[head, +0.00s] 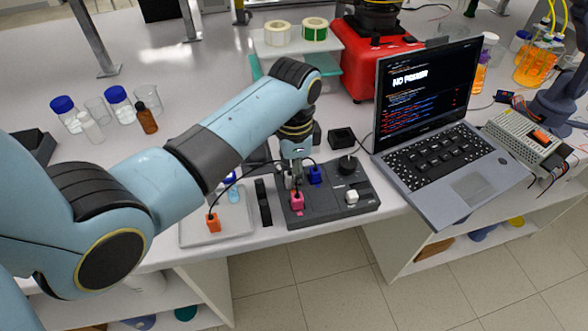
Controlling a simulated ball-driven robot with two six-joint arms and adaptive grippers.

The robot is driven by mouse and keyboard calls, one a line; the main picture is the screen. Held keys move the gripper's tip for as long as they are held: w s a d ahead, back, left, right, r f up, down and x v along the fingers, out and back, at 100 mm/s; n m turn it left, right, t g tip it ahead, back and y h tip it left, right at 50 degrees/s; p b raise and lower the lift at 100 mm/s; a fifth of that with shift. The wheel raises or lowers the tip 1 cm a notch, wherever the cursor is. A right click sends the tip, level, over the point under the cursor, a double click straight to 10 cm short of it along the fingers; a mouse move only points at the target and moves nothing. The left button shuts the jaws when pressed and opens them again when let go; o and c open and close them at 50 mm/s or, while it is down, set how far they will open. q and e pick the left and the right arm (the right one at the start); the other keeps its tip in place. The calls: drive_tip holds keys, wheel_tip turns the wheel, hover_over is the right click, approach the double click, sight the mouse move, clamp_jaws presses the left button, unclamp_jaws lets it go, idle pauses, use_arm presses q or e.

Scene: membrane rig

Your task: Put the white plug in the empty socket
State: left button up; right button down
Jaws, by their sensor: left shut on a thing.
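A white plug (352,197) is at the right front of the dark socket panel (325,211). A pink plug (297,202) is at the panel's left front, and a blue plug (315,175) stands behind it. My left gripper (296,186) points down over the left side of the panel. Its fingertips meet the top of the pink plug and look shut on it. The fingertips are small and partly hidden. It is apart from the white plug, which lies to its right. I cannot make out an empty socket clearly. My right gripper does not show.
An orange plug (213,223) is on a pale tray (190,236) left of the panel, with a dark cable. A black knob (347,164) rises at the panel's back right. An open laptop (440,150) stands to the right. The bench's front edge is close.

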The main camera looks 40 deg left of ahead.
use_arm(q)
drive_tip(key=shift+f, duration=0.1)
idle(0.3)
drive_tip(key=o, duration=0.9)
drive_tip(key=shift+o, duration=0.2)
drive_tip(key=shift+r, duration=0.4)
wheel_tip(320, 180, up, 11)
